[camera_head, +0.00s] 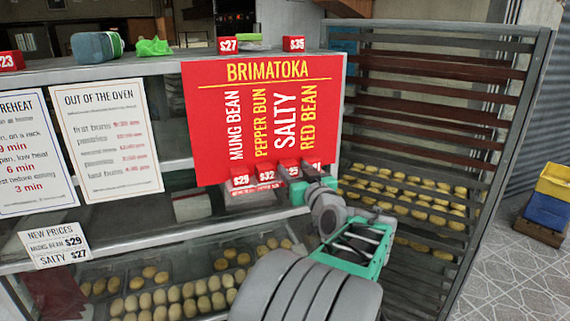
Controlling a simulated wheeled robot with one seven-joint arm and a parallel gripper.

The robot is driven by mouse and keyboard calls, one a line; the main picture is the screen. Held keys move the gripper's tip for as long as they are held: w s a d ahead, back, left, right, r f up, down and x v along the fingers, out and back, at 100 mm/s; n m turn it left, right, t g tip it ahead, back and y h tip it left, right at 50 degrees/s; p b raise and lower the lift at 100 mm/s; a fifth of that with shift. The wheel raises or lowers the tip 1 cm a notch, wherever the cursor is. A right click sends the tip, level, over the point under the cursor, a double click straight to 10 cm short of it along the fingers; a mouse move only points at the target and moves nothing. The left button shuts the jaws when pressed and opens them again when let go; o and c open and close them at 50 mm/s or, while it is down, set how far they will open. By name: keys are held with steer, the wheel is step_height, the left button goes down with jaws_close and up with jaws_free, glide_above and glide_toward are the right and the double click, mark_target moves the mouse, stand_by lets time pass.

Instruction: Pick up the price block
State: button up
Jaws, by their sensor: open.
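Several small red price blocks with white numbers stand in a row below the red sign. They include a $29 block (240,178), a $32 block (266,174) and a block (290,168) at my fingers. Another block (317,165) is partly hidden behind my gripper (292,178). My gripper is open, with its fingers at the right part of the row. I cannot tell whether it touches a block. More red blocks sit on the counter top: $27 (227,44), $35 (293,43) and one at the far left (11,60).
The red BRIMATOKA sign (265,115) hangs just above the row. Glass shelves with bun trays (175,297) lie below. A slatted rack (440,150) with buns stands close on the right. Yellow and blue crates (550,200) sit at far right beside open tiled floor.

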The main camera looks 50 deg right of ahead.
mark_target(291, 165)
steer(key=p+x, duration=0.2)
steer(key=x, duration=0.3)
steer(key=shift+s, duration=0.1)
steer(key=c, duration=1.1)
jaws_close()
steer(key=shift+r, duration=0.15)
